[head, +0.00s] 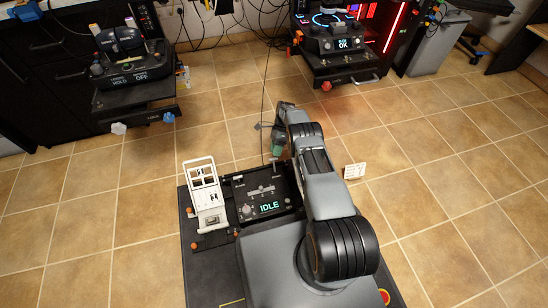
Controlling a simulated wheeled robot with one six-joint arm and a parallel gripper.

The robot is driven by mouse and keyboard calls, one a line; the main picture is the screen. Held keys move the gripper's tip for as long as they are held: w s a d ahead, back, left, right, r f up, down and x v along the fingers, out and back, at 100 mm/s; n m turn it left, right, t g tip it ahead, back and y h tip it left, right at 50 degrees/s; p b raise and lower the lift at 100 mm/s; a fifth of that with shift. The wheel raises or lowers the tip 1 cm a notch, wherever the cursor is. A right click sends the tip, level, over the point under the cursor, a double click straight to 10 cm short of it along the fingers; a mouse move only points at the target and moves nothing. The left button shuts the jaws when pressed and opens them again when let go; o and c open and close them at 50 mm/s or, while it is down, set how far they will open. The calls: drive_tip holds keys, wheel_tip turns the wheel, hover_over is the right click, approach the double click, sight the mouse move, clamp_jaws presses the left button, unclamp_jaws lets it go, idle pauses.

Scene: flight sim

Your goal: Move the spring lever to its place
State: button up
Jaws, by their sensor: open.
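My gripper (277,153) hangs at the end of my arm, just over the back right of a black control panel (292,205) that reads IDLE. It is open, but its fingertips are small and partly hard to make out. A small upright lever (275,168) stands on the panel just below the gripper. I cannot tell whether the two touch, or whether this is the spring lever. Another light handle (237,180) sits at the panel's back left. The panel also has a knob and a slotted plate (261,191) in its middle.
A white rack (204,190) stands left of the panel. A white card (355,171) is right of my arm. A left console (130,72) reads HOLD and OFF; a right console (347,45) reads OK and has red lights. Tiled floor between them is clear except for cables.

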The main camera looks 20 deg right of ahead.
drive_tip(key=shift+v, duration=1.35)
drive_tip(key=shift+c, duration=0.2)
